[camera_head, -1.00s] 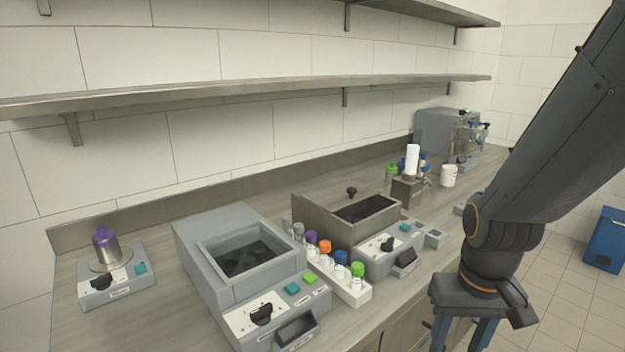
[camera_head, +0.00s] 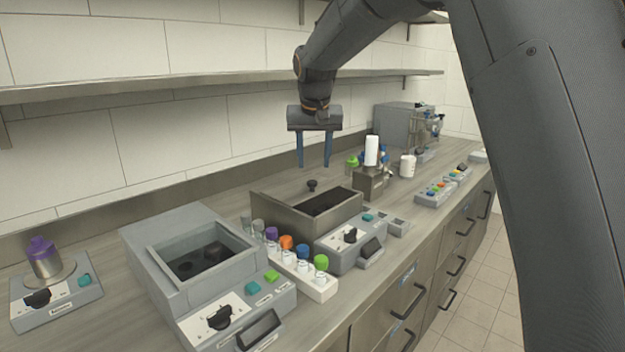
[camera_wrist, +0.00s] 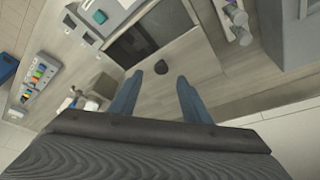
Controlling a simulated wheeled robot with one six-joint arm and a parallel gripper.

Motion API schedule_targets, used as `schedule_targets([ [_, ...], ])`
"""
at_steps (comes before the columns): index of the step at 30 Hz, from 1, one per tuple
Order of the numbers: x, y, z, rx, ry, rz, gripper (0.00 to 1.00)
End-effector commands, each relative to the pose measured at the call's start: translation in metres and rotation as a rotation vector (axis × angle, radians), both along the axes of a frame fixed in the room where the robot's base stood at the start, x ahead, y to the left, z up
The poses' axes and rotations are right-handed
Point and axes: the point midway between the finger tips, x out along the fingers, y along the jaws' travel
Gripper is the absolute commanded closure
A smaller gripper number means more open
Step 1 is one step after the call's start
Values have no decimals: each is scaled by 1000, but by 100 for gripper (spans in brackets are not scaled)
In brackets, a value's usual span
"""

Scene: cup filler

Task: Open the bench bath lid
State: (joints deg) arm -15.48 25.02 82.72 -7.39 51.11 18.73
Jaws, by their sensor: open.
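A metal box with a dark recessed top (camera_head: 275,212) stands mid-counter behind a grey control unit (camera_head: 345,245); I take it as the bench bath. A black knob (camera_head: 312,186) shows at its far side, and in the wrist view the knob (camera_wrist: 161,67) is beside the dark rectangle. Whether the dark area is a lid or an opening I cannot tell. My gripper (camera_head: 314,165) points down above the knob, open and empty. In the wrist view its blue fingers (camera_wrist: 160,77) are spread on either side of the knob, apart from it.
A rack (camera_head: 318,287) of tubes with coloured caps stands to the left of the box. Further left is a grey device with a square well (camera_head: 150,245). A white cylinder on a stand (camera_head: 371,150) is to the right. A wall shelf (camera_head: 200,83) runs behind.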

Motion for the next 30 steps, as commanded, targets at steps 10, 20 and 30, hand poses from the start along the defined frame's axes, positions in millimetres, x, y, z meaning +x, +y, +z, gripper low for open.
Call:
schedule_targets([
  [10, 18, 3, -29, 1, -4, -2, 57],
  [20, 33, 3, -64, 2, -6, -2, 57],
  [30, 34, 3, -68, 2, -7, -1, 57],
])
